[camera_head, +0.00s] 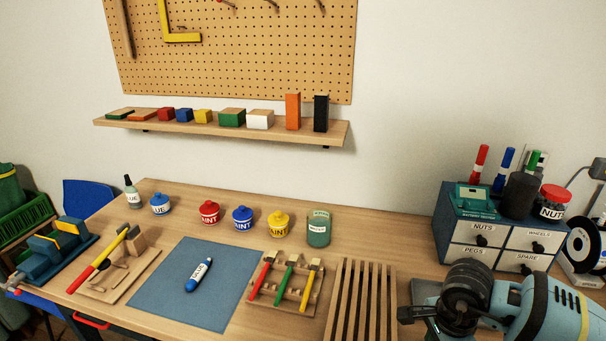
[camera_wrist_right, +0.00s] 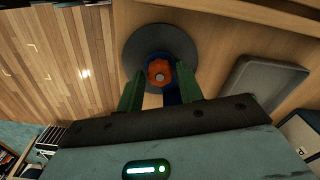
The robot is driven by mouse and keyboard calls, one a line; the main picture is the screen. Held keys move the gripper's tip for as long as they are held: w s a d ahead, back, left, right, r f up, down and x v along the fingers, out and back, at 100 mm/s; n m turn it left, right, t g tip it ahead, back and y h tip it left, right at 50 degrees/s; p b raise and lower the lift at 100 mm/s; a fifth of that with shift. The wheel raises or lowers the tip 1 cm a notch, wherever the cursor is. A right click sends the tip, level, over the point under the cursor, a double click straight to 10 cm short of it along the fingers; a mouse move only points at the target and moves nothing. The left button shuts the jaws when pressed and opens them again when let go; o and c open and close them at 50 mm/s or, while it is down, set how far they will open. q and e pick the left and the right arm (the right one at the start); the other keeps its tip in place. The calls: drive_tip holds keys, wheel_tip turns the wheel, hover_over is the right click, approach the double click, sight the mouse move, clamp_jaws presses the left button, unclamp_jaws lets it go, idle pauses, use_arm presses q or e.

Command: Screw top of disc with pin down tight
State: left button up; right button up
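In the right wrist view, a round dark grey disc (camera_wrist_right: 138,47) lies on or just above the wooden surface. An orange knob-like top with a grey centre (camera_wrist_right: 159,73) sits at the near part of the disc, with a blue part (camera_wrist_right: 173,97) around and below it. My right gripper (camera_wrist_right: 161,76) has its two green fingers apart, one on each side of the orange and blue parts. I cannot tell whether the fingers touch them. In the head view my right arm comes in at the lower right, and the disc cannot be made out. My left gripper is not in view.
A grey tray (camera_wrist_right: 262,84) lies right of the disc in the wrist view. In the head view, a drawer unit (camera_head: 492,236) with markers stands behind my right arm, and a slatted rack (camera_head: 362,300) lies to its left. Paint pots and a blue mat (camera_head: 190,262) are further left.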

drive_tip(key=n, duration=0.2)
drive_tip(key=n+b, duration=0.1)
drive_tip(key=n, duration=0.1)
drive_tip(key=shift+f+n, duration=0.2)
drive_tip(key=shift+n, duration=0.2)
drive_tip(key=n+b, duration=0.1)
drive_tip(key=n, duration=0.2)
drive_tip(key=shift+r, duration=0.15)
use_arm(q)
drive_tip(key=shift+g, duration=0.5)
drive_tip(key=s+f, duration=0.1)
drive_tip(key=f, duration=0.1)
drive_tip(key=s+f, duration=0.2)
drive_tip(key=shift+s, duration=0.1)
use_arm(e)
drive_tip(key=shift+c, duration=0.4)
